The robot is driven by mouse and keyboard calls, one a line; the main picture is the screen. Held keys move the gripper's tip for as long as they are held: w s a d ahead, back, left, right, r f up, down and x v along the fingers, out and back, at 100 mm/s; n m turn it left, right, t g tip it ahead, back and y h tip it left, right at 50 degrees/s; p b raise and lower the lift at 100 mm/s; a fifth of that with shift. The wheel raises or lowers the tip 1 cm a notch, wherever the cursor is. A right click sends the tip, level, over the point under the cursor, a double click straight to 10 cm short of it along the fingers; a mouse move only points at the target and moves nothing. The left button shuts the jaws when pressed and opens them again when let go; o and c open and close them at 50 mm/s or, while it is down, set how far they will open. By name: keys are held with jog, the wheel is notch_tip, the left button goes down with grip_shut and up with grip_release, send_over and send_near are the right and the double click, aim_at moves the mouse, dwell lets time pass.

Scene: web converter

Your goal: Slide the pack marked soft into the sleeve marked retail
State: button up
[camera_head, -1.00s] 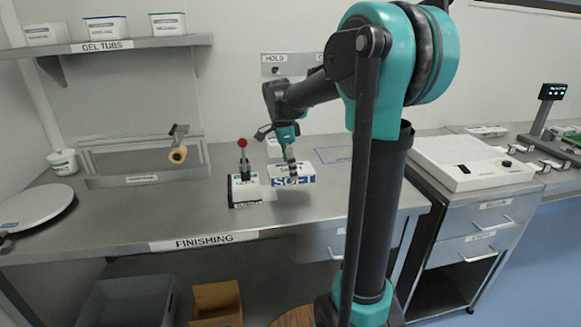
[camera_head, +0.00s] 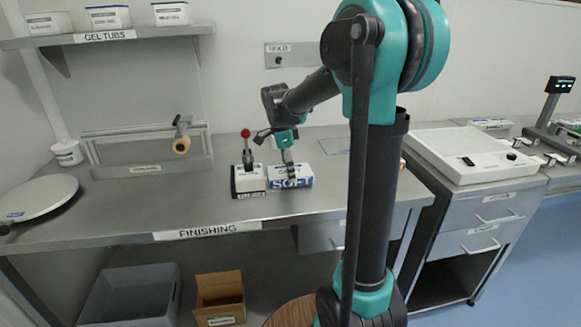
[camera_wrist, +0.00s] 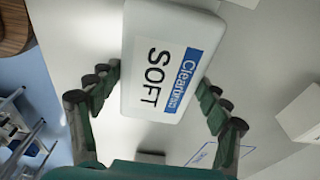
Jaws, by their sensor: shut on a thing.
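The pack marked SOFT (camera_head: 288,183) is a white box with a blue-and-white label. My gripper (camera_head: 289,166) is shut on it at the finishing bench, just right of a white-and-black clamp stand (camera_head: 249,182) with a red-knobbed lever. In the wrist view the pack (camera_wrist: 165,62) lies between the two fingers (camera_wrist: 160,92), its SOFT lettering facing the camera. I cannot tell whether the pack touches the bench or the stand. The stand's small front label is too small to read. I cannot make out a retail marking in either view.
The finishing bench (camera_head: 120,215) is clear in front of the stand. A tape roller frame (camera_head: 150,155) and a round plate (camera_head: 38,198) are at left. A white block (camera_wrist: 302,115) lies at the right of the wrist view. A white machine (camera_head: 470,155) is at right.

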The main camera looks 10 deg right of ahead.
aim_at(271, 172)
jog(key=shift+a, duration=3)
jog(key=o, duration=1.5)
